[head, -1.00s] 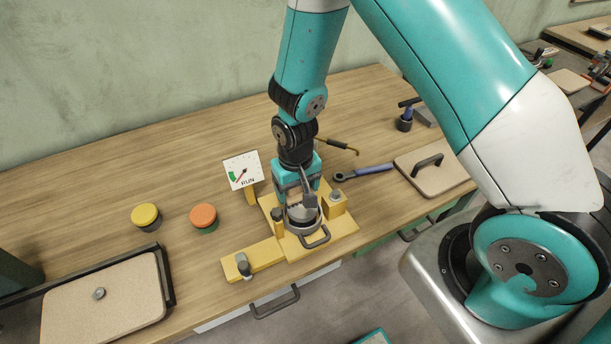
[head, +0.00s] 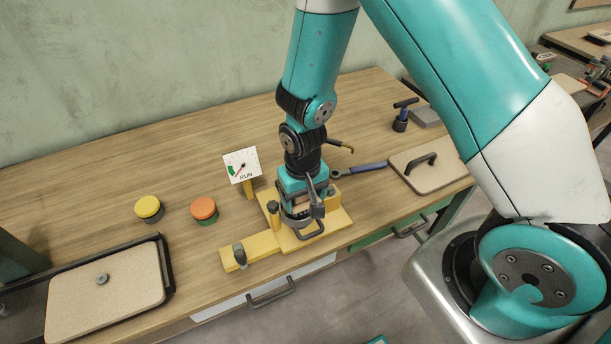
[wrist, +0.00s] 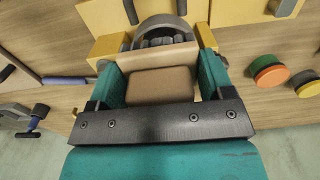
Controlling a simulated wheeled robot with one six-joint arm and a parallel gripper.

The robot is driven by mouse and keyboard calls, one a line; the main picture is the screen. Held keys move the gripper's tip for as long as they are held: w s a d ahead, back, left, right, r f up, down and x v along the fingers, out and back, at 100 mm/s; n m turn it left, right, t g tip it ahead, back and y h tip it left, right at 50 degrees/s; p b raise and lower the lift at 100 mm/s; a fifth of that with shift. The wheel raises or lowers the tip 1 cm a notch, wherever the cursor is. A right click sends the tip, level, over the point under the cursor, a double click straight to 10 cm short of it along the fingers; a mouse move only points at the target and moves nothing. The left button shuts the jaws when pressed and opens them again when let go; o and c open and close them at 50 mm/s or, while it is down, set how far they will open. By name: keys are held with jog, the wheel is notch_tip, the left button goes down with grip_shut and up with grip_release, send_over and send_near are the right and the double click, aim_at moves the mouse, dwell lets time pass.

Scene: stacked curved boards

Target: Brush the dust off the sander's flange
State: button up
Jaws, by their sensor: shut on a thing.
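My gripper (head: 303,197) points down over the yellow fixture (head: 262,249) on the bench.
A RUN gauge (head: 242,166) stands at the fixture's left. A yellow-topped knob (head: 148,208) and an orange-topped one (head: 204,210) are farther left. A blue-handled tool (head: 366,168) and a handled board (head: 428,168) lie right. Bench space behind the gauge is clear.

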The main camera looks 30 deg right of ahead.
jog(key=shift+r+p, duration=2.15)
jog(key=shift+r, duration=1.2)
